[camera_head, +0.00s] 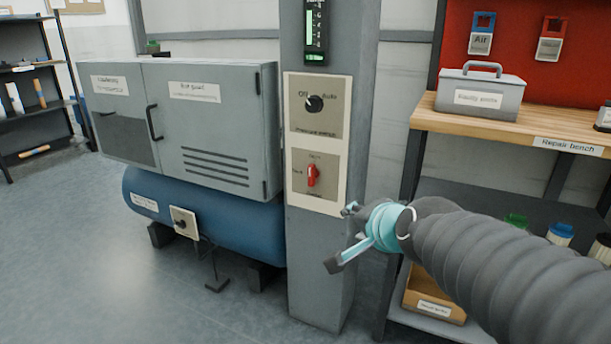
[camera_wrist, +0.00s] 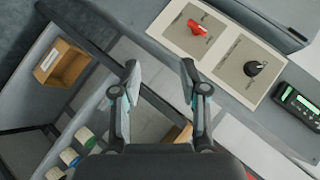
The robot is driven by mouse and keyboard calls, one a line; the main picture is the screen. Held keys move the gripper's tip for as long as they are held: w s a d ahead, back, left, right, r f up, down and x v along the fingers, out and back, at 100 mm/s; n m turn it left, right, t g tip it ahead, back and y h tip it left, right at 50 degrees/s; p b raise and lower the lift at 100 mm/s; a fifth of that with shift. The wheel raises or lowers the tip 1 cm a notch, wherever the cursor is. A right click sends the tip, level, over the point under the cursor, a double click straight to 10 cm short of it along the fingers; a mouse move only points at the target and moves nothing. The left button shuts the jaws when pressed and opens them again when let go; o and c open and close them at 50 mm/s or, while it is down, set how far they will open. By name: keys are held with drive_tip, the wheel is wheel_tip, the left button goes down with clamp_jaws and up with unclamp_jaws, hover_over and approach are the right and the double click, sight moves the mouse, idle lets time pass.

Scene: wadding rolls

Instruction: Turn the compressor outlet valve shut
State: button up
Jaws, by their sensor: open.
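A red valve handle (camera_head: 313,175) stands upright on the lower plate of a panel on the grey column. Small labels surround it but are too small to read surely. In the wrist view the red handle (camera_wrist: 198,28) lies beyond my fingertips, up and to the right, along the panel's length. My gripper (camera_head: 343,238) is open and empty, right of and below the panel in the head view. In the wrist view my gripper (camera_wrist: 159,72) has its two fingers spread apart, with nothing between them and not touching the handle.
A black pressure switch knob (camera_head: 315,103) sits above the handle, below a green-lit display (camera_head: 316,30). The compressor's blue tank (camera_head: 225,228) and grey cabinet (camera_head: 215,130) stand left. The repair bench (camera_head: 430,115) with a toolbox (camera_head: 480,97) is right, close to my arm.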

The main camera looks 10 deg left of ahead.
sight(310, 172)
drive_tip(key=w+a+r+m+t+h+b, duration=0.1)
drive_tip(key=w+a+m+t, duration=0.2)
drive_tip(key=w+a+m, duration=0.3)
drive_tip(key=w+a+r+m+t+b, duration=0.1)
drive_tip(key=w+a+r+m+t, duration=0.1)
drive_tip(key=w+a+m, duration=0.4)
drive_tip(key=w+a+f+m+t+h+b, duration=0.15)
drive_tip(key=w+f+m+h, duration=0.3)
drive_tip(key=m, duration=0.55)
drive_tip(key=w+a+f+m+g+h+p, duration=0.1)
drive_tip(key=w+a+f+m+h, duration=0.15)
drive_tip(key=m+h, duration=0.45)
drive_tip(key=w+d, duration=0.1)
drive_tip(key=w, duration=0.3)
drive_tip(key=w+d+m+y, duration=0.1)
drive_tip(key=w+d, duration=0.1)
drive_tip(key=w, duration=0.2)
drive_tip(key=w+d+f+m+y+p, duration=0.1)
drive_tip(key=w, duration=0.3)
drive_tip(key=shift+w+d+t+y, duration=0.1)
drive_tip(key=shift+d+t+y, duration=0.15)
drive_tip(key=shift+d, duration=0.15)
clamp_jaws()
